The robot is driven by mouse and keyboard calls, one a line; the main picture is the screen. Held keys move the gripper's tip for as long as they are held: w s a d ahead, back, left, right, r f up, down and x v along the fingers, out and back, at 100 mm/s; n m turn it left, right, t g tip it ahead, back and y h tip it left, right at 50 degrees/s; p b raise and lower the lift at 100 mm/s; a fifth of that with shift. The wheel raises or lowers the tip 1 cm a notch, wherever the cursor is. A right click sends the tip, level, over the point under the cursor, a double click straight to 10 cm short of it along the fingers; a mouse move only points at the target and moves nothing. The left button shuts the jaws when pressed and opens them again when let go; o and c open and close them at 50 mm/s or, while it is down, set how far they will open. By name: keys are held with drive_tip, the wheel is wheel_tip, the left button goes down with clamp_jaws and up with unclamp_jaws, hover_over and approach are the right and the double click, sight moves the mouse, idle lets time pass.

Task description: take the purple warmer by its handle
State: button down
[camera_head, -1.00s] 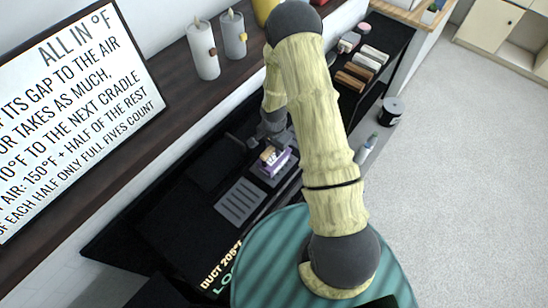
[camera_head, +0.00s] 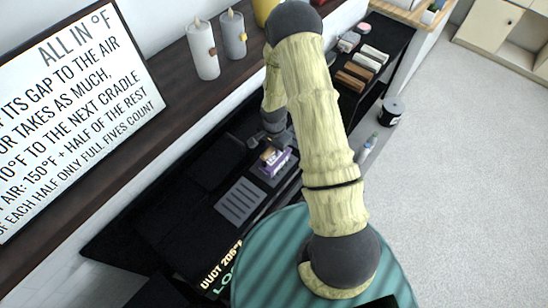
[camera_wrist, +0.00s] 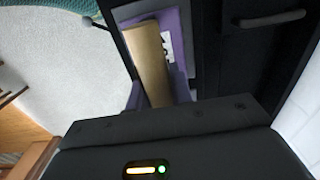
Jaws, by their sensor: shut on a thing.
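The purple warmer (camera_head: 281,161) sits on the dark shelf unit below the wooden ledge, beside my arm. A tan bar that looks like its handle (camera_wrist: 150,62) shows in the wrist view, with purple surfaces (camera_wrist: 177,28) around it. My gripper (camera_head: 270,150) is at the warmer's top, shut on the handle. The fingertips are small and dark in the head view, and the wrist view shows mostly the gripper's dark body, so the contact itself is hidden. I cannot tell whether the warmer is off its support.
A grey slotted panel (camera_head: 240,201) and a lit temperature readout (camera_head: 221,263) lie nearby. Two candle-like cylinders (camera_head: 204,52) stand on the ledge beside a printed sign (camera_head: 75,110). Wrapped bars (camera_head: 358,70) lie further along. Open floor (camera_head: 460,180) is at right.

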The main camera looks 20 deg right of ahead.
drive_tip(key=shift+w+r, duration=0.1)
drive_tip(key=shift+r, duration=0.1)
idle(0.6)
drive_tip(key=shift+r+b, duration=0.35)
drive_tip(key=shift+r, duration=0.25)
drive_tip(key=shift+r+b, duration=1.35)
drive_tip(key=shift+r, duration=2.95)
drive_tip(key=shift+f, duration=0.1)
